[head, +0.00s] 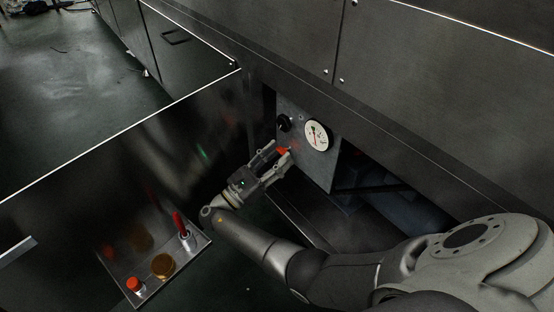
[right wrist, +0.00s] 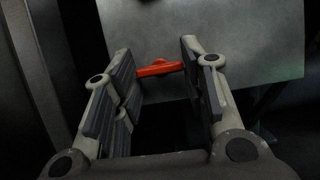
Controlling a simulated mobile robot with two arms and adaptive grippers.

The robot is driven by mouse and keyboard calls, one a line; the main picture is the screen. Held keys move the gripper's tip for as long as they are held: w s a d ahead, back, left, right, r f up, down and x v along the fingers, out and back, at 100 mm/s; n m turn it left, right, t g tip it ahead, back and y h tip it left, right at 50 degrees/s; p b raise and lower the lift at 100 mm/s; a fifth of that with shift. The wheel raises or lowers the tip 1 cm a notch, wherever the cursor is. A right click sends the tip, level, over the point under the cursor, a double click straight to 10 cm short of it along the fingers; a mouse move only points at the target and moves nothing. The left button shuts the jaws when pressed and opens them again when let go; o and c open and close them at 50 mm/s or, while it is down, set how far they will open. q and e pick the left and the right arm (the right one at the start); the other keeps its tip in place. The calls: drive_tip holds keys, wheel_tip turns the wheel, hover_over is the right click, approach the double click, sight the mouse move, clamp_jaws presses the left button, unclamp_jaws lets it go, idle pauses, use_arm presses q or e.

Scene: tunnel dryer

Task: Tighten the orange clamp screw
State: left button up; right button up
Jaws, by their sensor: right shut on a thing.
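The orange clamp screw (head: 283,151) is on the lower front of a grey box (head: 318,170) inside the opening in the dark machine. My right gripper (head: 279,153) reaches into the opening and is shut on the screw. In the right wrist view the flat orange handle (right wrist: 159,69) lies crosswise between the two fingertips (right wrist: 156,72), in front of the grey plate. The screw's shaft is hidden. How tight it is cannot be told. My left gripper is not in view.
A round white gauge (head: 316,135) and a black knob (head: 284,123) sit on the box just above my right gripper. An open dark door (head: 110,165) stands at the left. A small tray (head: 201,243) at lower left holds a red-handled item, a yellow-brown disc and an orange-capped item.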

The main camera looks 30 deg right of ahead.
sight(282, 124)
idle(0.4)
drive_tip(key=o, duration=1)
drive_tip(key=shift+r, duration=0.1)
wheel_tip(282, 124, up, 10)
drive_tip(key=shift+f, duration=0.15)
idle(0.3)
